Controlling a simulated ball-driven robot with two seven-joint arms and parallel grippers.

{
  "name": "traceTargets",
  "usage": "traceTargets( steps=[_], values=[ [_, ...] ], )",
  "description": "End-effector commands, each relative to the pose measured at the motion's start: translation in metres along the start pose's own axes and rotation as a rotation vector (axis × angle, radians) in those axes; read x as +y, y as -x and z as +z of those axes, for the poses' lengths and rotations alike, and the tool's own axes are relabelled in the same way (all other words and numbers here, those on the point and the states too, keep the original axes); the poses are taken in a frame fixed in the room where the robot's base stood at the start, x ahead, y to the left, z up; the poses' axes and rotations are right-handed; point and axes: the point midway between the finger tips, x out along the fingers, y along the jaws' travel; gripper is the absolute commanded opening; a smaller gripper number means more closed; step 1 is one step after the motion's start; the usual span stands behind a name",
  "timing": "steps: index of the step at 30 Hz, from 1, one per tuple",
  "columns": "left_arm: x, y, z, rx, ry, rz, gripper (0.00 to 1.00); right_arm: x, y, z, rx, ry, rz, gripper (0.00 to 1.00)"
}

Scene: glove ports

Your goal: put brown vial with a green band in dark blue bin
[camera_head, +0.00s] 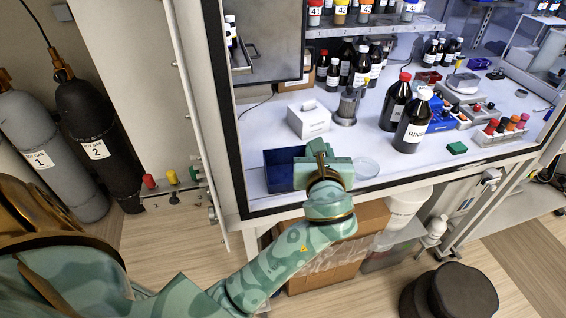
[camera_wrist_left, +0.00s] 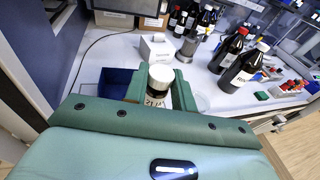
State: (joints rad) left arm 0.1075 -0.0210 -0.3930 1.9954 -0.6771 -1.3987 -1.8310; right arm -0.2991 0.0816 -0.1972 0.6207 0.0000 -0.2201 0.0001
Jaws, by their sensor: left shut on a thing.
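My left gripper (camera_head: 320,152) is over the front of the hood's work surface, just right of the dark blue bin (camera_head: 270,180). In the left wrist view, the gripper (camera_wrist_left: 160,92) is shut on a vial (camera_wrist_left: 160,76) with a white cap and a pale lettered label. Its body colour and any green band cannot be made out. In the head view my gripper hides the vial. The dark blue bin also shows in the left wrist view (camera_wrist_left: 112,82), left of the held vial. My right gripper is not in view.
A white box (camera_head: 309,120) stands behind the bin. A clear round dish (camera_head: 366,168) lies right of my gripper. Large dark bottles (camera_head: 411,125) and a small green block (camera_head: 457,148) are farther right. The hood's left frame (camera_head: 228,130) is close to the bin.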

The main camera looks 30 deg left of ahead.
Motion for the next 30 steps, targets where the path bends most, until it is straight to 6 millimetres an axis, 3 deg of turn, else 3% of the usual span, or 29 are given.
traceTargets(
  steps=[9, 13, 23, 27, 30],
  values=[
    [0.044, -0.082, -0.026, -0.001, -0.006, 0.01, 0.01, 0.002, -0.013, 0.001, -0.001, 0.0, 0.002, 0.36],
    [0.054, -0.106, -0.052, 0.002, -0.006, 0.007, 0.01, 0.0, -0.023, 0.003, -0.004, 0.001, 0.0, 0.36],
    [0.066, -0.131, -0.073, 0.001, -0.002, 0.007, 0.01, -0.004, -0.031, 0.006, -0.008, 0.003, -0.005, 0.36],
    [0.067, -0.137, -0.099, 0.004, -0.004, 0.006, 0.01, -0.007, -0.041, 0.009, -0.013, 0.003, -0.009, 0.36],
    [0.066, -0.138, -0.106, 0.002, -0.003, 0.005, 0.01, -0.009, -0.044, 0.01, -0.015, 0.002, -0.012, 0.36]
  ],
)
